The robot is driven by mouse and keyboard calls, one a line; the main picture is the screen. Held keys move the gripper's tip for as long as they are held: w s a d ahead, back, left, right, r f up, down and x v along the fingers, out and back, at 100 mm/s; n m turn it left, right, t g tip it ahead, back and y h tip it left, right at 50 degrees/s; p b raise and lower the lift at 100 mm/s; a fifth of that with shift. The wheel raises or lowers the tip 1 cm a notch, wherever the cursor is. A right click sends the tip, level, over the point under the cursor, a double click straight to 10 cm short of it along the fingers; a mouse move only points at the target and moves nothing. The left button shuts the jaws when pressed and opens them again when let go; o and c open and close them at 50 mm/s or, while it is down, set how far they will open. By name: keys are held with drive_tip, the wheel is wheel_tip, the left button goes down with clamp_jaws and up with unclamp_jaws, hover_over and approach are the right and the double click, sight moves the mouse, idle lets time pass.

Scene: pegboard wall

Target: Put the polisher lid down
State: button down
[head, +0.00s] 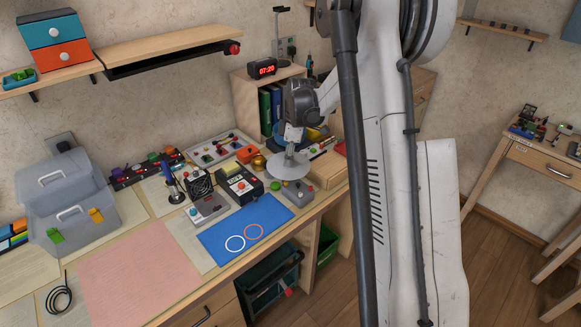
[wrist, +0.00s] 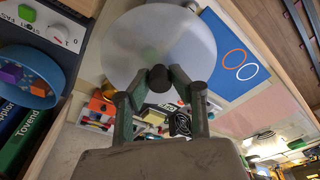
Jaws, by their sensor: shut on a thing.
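The polisher lid is a pale round disc with a dark knob. In the wrist view the lid (wrist: 160,38) fills the top middle, and my gripper (wrist: 160,80) is shut on its knob. In the head view the lid (head: 289,167) hangs roughly level under my gripper (head: 292,143), over the back right of the bench; whether it touches anything below is unclear. An open blue bowl (wrist: 52,72) with purple and orange pieces, likely the polisher, is at left in the wrist view. In the head view my gripper mostly hides it.
A blue mat (head: 230,225) with a white and an orange ring lies in front-left of the lid. A pink mat (head: 140,275) is clear.

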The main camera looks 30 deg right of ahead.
drive_tip(key=shift+w+d+f, duration=0.15)
drive_tip(key=shift+d+f, duration=0.2)
drive_tip(key=shift+d, duration=0.1)
drive_tip(key=shift+f, duration=2)
drive_tip(key=shift+f+b, duration=0.6)
drive_tip(key=c, duration=1.5)
unclamp_jaws()
drive_tip(key=shift+c, duration=0.2)
drive_tip(key=shift+r, duration=0.1)
